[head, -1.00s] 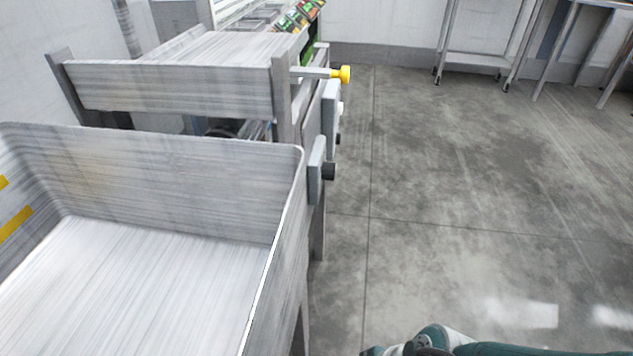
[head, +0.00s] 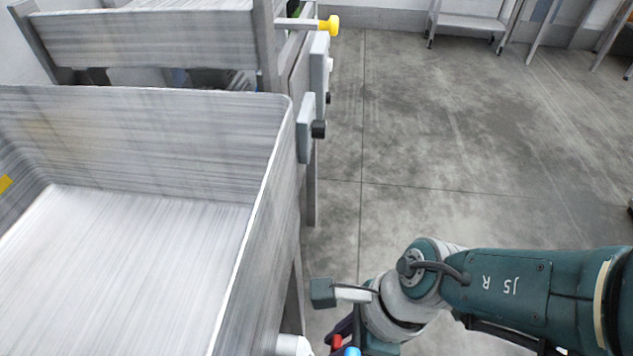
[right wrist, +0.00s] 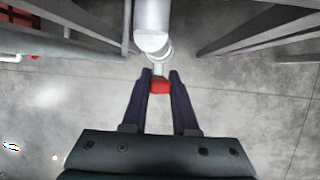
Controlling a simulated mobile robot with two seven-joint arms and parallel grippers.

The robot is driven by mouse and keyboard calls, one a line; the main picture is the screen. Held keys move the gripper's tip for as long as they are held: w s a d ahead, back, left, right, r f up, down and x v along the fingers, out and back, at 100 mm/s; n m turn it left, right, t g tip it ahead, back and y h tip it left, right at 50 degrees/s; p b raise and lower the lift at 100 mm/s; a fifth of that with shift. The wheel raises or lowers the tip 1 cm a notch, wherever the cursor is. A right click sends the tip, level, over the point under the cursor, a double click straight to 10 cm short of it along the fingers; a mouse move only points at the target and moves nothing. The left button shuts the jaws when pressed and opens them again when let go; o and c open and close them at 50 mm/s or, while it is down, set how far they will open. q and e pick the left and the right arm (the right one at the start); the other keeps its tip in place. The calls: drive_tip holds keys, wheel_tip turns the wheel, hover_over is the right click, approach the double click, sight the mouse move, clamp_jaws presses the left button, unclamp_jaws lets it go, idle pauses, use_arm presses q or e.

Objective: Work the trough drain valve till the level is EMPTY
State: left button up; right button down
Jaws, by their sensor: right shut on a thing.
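The grey metal trough (head: 140,130) fills the left of the head view. Its floor looks bare and streaked; I cannot make out a water surface or a level reading. In the right wrist view a white drain pipe (right wrist: 151,25) ends near a red valve handle (right wrist: 160,86). My right gripper (right wrist: 159,82) is shut on this handle, one dark finger on each side. In the head view my right arm reaches in from the right, and its gripper is low beside the trough's right side, mostly cut off by the bottom edge. My left gripper is out of view.
A second metal basin (head: 150,40) stands behind the trough, with a yellow knob (head: 330,25) projecting right. Grey boxes with dark knobs (head: 318,129) are mounted at the right side. Trough legs flank the pipe. Concrete floor (head: 450,150) to the right is clear.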

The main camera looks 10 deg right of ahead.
drive_tip(key=c, duration=0.7)
unclamp_jaws()
drive_tip(key=p+v, duration=0.9)
drive_tip(key=v, duration=0.1)
